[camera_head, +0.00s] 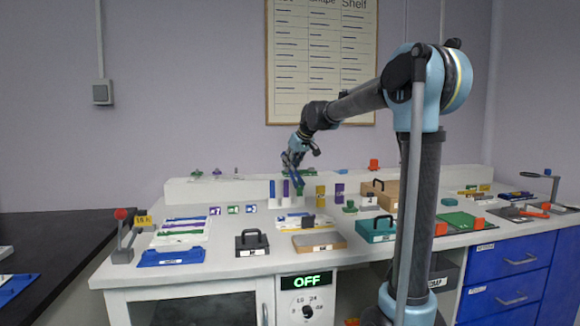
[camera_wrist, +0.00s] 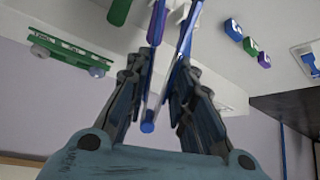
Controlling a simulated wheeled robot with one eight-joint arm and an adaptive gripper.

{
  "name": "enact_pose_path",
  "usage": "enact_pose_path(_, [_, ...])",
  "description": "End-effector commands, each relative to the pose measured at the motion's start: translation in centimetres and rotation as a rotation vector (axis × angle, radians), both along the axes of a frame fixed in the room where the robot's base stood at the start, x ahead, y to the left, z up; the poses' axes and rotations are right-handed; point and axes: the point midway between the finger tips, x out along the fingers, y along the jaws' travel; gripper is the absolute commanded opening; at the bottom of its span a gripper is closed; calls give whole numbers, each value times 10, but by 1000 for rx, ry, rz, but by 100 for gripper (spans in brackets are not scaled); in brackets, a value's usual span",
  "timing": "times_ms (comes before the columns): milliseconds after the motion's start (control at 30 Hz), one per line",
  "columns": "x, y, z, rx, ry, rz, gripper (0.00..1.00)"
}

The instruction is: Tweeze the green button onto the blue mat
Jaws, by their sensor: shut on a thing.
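My gripper (camera_head: 294,172) points down over the back middle of the bench. In the wrist view its fingers (camera_wrist: 165,85) are closed around a slim white and blue tool with a round blue end (camera_wrist: 147,127), which looks like the tweezers. The far end of the tool is not clear. A flat blue mat (camera_head: 172,257) lies at the front left of the bench, well away from my gripper. I cannot tell which small green piece is the button; a green knobbed piece (camera_head: 349,207) stands right of my gripper.
Small marked blocks (camera_head: 232,210) stand left of my gripper. A black-handled box (camera_head: 251,243), a wooden tray (camera_head: 319,243) and a teal box (camera_head: 375,230) line the front. A red-knobbed lever (camera_head: 121,214) stands at the left edge. A raised ledge (camera_head: 225,188) runs behind.

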Motion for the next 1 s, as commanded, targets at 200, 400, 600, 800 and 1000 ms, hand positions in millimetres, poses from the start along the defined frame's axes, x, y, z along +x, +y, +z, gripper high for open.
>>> enact_pose_path(200, [-1,6,-2,0,0,7,0])
enact_pose_path(400, [-2,6,-15,0,0,7,0])
enact_pose_path(600, [-2,6,-34,0,-1,7,0])
enact_pose_path(800, [-2,6,-53,0,-1,7,0])
enact_pose_path(1000, [-2,6,-71,0,0,7,0])
